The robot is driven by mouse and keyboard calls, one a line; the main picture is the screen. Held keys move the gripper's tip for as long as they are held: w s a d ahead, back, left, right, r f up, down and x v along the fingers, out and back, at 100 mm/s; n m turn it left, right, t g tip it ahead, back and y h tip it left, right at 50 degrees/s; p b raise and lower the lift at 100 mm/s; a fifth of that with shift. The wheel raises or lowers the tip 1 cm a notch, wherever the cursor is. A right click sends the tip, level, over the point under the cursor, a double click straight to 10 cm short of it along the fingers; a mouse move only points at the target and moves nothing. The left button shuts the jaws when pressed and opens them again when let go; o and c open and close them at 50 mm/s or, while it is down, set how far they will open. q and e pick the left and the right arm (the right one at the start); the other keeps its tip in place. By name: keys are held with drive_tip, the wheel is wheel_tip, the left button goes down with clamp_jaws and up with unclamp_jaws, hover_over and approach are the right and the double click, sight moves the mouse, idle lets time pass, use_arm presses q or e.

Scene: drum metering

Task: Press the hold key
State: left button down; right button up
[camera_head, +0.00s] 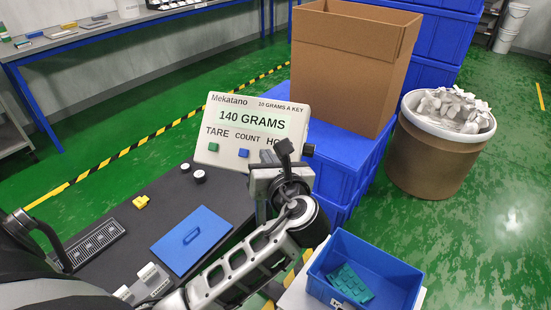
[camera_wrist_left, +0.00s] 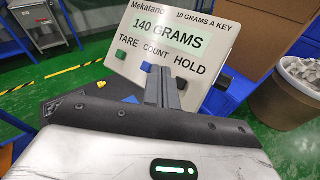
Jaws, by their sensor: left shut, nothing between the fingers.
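The scale's tilted display panel (camera_head: 214,152) reads 140 GRAMS, with TARE, COUNT and HOLD labels; the panel (camera_wrist_left: 124,70) also fills the upper wrist view. A green key (camera_head: 213,147) sits under TARE and a blue key (camera_head: 243,153) under COUNT. In the left wrist view, the fingers (camera_wrist_left: 160,72) stand below COUNT and HOLD. Contact with the key cannot be told. My right gripper is out of view.
A cardboard box (camera_head: 345,65) stands on blue crates (camera_head: 345,150) behind the panel. A drum of white pieces (camera_head: 425,160) is at right. A blue bin (camera_head: 385,270) with a teal brick (camera_head: 350,283) is at front right.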

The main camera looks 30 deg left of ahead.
use_arm(q)
drive_tip(key=w+a+f+b, duration=0.1)
drive_tip(key=w+f+b, duration=0.3)
drive_tip(key=shift+w+a+f, duration=0.15)
drive_tip(key=shift+w+f, duration=0.1)
drive_tip(key=shift+f, duration=0.1)
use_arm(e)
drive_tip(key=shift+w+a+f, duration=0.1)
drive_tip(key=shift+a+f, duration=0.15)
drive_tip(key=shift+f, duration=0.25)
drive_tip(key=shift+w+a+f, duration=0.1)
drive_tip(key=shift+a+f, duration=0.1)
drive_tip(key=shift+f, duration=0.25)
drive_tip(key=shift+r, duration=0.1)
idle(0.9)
use_arm(q)
drive_tip(key=shift+w+a+f, duration=0.1)
drive_tip(key=shift+w+f, duration=0.15)
drive_tip(key=shift+w, duration=0.05)
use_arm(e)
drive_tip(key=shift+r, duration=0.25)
